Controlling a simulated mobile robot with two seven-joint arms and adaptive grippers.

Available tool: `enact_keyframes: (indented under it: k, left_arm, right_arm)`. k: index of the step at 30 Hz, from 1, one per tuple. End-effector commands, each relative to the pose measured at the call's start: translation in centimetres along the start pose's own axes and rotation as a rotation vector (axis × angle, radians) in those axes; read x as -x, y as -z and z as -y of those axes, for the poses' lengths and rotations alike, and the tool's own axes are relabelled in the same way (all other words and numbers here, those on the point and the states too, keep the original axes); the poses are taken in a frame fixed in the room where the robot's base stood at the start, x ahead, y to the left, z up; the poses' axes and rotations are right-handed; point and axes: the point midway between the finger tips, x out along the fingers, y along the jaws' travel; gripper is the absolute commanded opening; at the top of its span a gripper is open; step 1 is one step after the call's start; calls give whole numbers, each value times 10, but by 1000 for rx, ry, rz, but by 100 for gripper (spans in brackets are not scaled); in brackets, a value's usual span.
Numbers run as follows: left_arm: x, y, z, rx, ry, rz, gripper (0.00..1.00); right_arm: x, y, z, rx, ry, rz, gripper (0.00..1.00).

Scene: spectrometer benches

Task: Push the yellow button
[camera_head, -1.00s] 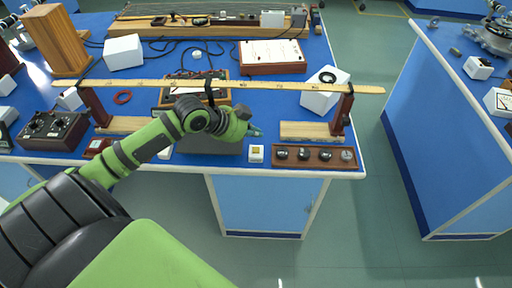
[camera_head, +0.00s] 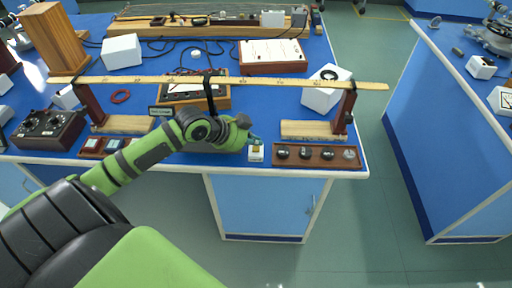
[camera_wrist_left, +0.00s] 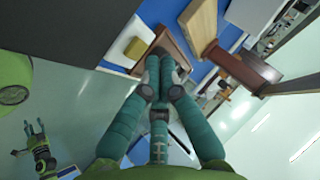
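The yellow button (camera_head: 257,148) sits on a small white box (camera_head: 256,157) at the front edge of the blue bench. My left gripper (camera_head: 255,138) is just behind and above it in the head view, with its fingertips partly overlapping the box's top. In the left wrist view, the yellow button (camera_wrist_left: 137,48) is just left of the fingertips of my left gripper (camera_wrist_left: 159,58). The fingers are together and hold nothing. Contact with the button cannot be told. My right gripper (camera_wrist_left: 34,128) shows small at the lower left of the wrist view, with its fingers apart.
A wooden tray with several dark knobs (camera_head: 316,165) stands right beside the white box. A long ruler (camera_head: 300,83) on two posts spans the bench above my arm. A meter box (camera_head: 190,93) is behind. The floor in front of the bench is clear.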

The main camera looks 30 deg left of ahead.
Motion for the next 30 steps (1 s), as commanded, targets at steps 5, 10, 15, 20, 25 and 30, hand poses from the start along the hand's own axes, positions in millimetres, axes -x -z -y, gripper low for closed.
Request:
enact_keyframes:
  k: [5,10,15,20,25,30]
  left_arm:
    - [0,0,0,0,0,0,0]
    - [0,0,0,0,0,0,0]
    - [0,0,0,0,0,0,0]
    - [0,0,0,0,0,0,0]
    - [-2,-1,-1,0,0,0,0]
    - [-5,-4,-4,0,-1,1,0]
  right_arm:
    - [0,0,0,0,0,0,47]
    - [0,0,0,0,0,0,47]
    - [0,0,0,0,1,0,47]
    - [0,0,0,0,1,0,47]
    - [0,0,1,0,1,0,47]
    - [0,0,1,0,1,1,47]
